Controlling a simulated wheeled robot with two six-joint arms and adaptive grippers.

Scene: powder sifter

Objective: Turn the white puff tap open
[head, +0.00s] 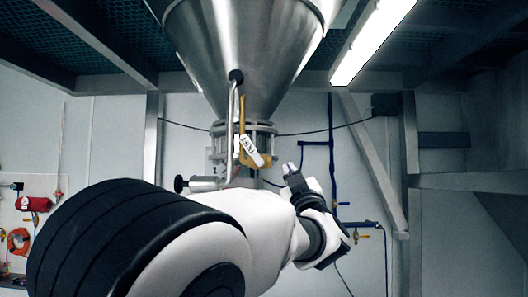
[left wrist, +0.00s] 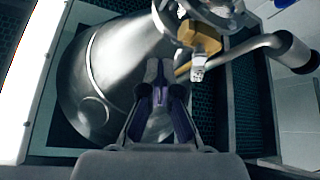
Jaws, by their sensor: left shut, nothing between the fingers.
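The white tap piece (head: 252,151), with dark lettering on it, sits tilted on the front of the metal fitting below the cone, beside a yellow bar (head: 242,112). In the left wrist view a small white piece (left wrist: 198,68) shows just under an orange-yellow block (left wrist: 203,38); I take it for the same tap. My left gripper (head: 291,168) is shut and empty, to the right of and a little below the tap, apart from it. In the left wrist view its closed fingers (left wrist: 161,76) point up, left of the white piece. My right gripper is not in view.
The steel cone (head: 240,40) hangs above the fitting. A bent metal pipe (head: 232,120) with black ends runs down its front, close to the tap's left. A diagonal steel brace (head: 374,165) and blue wall pipes (head: 332,150) stand behind on the right.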

